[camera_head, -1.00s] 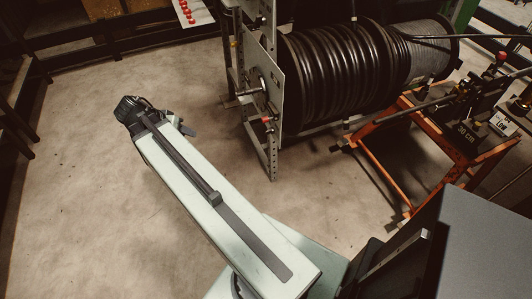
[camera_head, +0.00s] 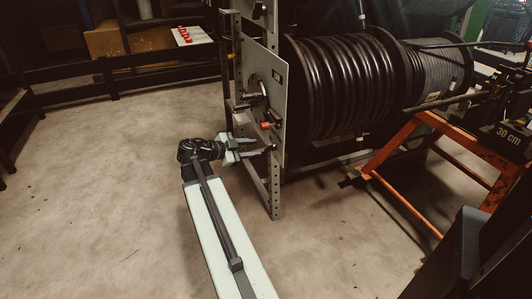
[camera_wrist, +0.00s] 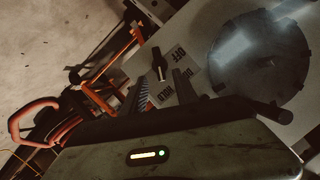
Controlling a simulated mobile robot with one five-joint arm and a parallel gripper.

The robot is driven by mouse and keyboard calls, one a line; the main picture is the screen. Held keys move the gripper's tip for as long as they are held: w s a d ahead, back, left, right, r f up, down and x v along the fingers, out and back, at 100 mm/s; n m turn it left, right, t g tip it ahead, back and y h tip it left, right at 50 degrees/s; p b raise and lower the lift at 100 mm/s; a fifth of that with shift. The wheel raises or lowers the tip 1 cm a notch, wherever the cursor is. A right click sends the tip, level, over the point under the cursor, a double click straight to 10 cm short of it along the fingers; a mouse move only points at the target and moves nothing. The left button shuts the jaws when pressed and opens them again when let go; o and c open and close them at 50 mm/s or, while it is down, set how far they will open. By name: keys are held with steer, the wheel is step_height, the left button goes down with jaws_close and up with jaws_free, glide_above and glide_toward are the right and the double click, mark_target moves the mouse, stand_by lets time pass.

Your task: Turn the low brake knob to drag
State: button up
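A small black knob (camera_wrist: 159,66) sits on the grey plate in the wrist view, with OFF, HOLD and a partly covered third label around it. I cannot tell surely which label it points at. My gripper (camera_wrist: 161,82) is open, its two dark fingers at either side below the knob in the picture; the knob appears between and beyond the tips, seemingly apart from them. In the head view my gripper (camera_head: 260,144) reaches right toward the plate (camera_head: 271,88) of the reel stand, below a small red part (camera_head: 265,125). The knob is not clear there.
A large dark disc (camera_wrist: 258,62) with a crank grip (camera_wrist: 272,112) lies right of the knob. The hose reel (camera_head: 345,85) stands behind the plate. An orange stand (camera_head: 405,205) is at the right. The floor at left is clear.

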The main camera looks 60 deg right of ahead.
mark_target(266, 148)
steer(key=b+x, duration=0.1)
steer(key=x, duration=0.5)
steer(key=shift+d+f+b, duration=0.1)
steer(key=shift+d+b, duration=0.05)
steer(key=shift+b, duration=0.2)
jaws_close()
